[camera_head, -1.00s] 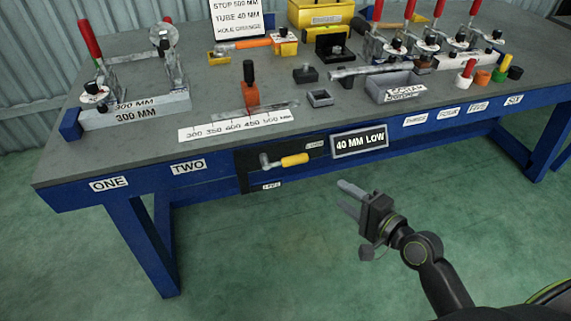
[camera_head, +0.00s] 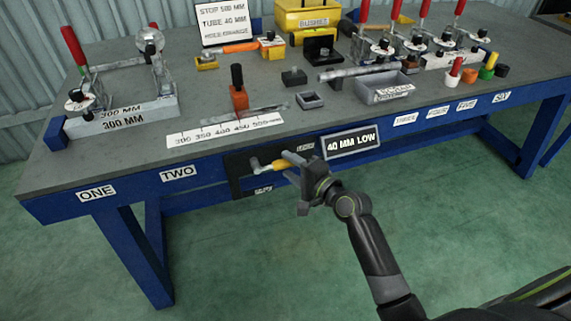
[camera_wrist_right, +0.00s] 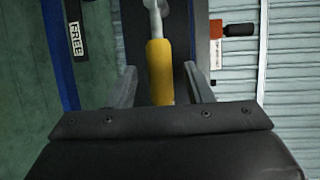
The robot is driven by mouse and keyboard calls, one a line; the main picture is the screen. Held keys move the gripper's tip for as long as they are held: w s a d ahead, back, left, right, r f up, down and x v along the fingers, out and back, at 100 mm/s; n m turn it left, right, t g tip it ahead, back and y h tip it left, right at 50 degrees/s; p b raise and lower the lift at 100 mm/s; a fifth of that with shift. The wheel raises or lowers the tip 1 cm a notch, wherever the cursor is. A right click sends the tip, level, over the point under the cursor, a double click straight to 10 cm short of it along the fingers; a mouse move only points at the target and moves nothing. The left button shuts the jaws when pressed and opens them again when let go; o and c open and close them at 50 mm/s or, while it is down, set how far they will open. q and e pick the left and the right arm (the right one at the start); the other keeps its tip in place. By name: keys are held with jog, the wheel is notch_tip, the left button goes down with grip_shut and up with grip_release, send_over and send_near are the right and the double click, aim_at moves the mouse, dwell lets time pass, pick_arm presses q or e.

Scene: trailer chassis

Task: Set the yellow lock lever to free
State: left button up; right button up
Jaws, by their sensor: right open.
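The yellow lock lever (camera_head: 266,165) is on a dark plate on the front of the blue bench. Its grey arm lies about level, the yellow grip pointing right. My right gripper (camera_head: 290,166) is open at the grip's right end and covers part of it. In the right wrist view the yellow grip (camera_wrist_right: 160,70) stands between the two spread fingers, with gaps on both sides. A FREE label (camera_wrist_right: 76,40) is at the left there. A small label (camera_head: 262,190) below the lever is too small to read in the head view. My left gripper is not in view.
A "40 MM LOW" sign (camera_head: 352,143) is fixed to the bench front, right of the lever and close above my right arm. An orange block with a black knob (camera_head: 238,85) stands on the bench top above the lever. The floor in front is clear.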

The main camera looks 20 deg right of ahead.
jog(key=shift+x, duration=1.2)
grip_shut()
